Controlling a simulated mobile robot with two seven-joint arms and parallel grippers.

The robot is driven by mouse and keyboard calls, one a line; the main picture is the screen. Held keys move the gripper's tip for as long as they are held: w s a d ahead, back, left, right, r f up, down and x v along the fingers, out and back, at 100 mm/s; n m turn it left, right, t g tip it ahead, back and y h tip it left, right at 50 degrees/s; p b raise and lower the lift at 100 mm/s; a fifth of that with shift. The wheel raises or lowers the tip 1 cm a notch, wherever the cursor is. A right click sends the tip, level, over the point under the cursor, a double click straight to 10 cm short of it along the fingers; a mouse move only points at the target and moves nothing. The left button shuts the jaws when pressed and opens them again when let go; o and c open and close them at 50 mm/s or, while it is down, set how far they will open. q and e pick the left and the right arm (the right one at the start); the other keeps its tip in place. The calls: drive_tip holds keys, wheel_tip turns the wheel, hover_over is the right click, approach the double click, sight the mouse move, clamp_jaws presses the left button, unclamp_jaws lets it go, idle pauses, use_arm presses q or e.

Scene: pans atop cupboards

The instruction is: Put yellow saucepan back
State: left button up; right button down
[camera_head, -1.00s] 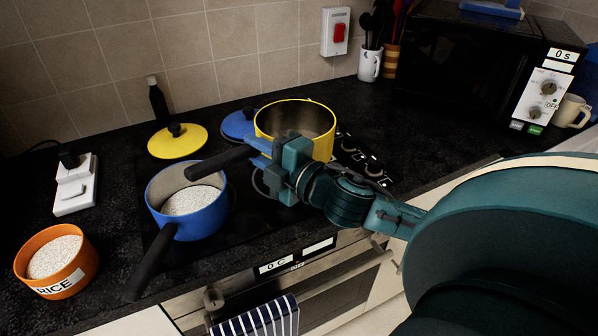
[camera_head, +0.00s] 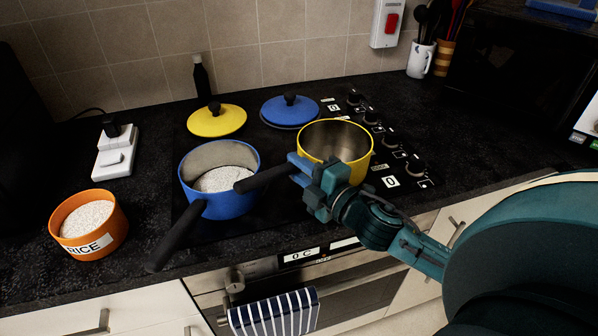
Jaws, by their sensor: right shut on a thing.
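The yellow saucepan (camera_head: 352,147) is at the front right of the black hob, upright and empty, with its black handle (camera_head: 264,178) pointing left. My right gripper (camera_head: 308,172) is shut on that handle close to the pan body. I cannot tell whether the pan's base touches the hob. The handle's tip is close to the rim of the blue saucepan. The yellow lid (camera_head: 216,121) lies at the back left of the hob. My left gripper is not in view.
The blue saucepan (camera_head: 222,207) holds rice, its handle jutting past the front edge. A blue lid (camera_head: 291,110) lies behind the yellow pan. An orange rice bowl (camera_head: 90,248) and a white switch unit (camera_head: 116,150) stand left. Hob knobs (camera_head: 391,140) line the right.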

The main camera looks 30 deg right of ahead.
drive_tip(key=shift+f, duration=0.3)
drive_tip(key=shift+r, duration=0.1)
drive_tip(key=c, duration=1.8)
unclamp_jaws()
drive_tip(key=shift+f, duration=0.25)
drive_tip(key=o, duration=0.5)
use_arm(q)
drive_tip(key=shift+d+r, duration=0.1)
use_arm(e)
drive_tip(key=shift+s+r, duration=0.1)
drive_tip(key=shift+r, duration=0.05)
drive_tip(key=shift+s+d, duration=0.1)
drive_tip(key=shift+s, duration=0.25)
drive_tip(key=b+v, duration=0.2)
drive_tip(key=v, duration=0.8)
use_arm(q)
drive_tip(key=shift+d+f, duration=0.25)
use_arm(e)
drive_tip(key=shift+s+d, duration=0.1)
drive_tip(key=shift+s, duration=0.45)
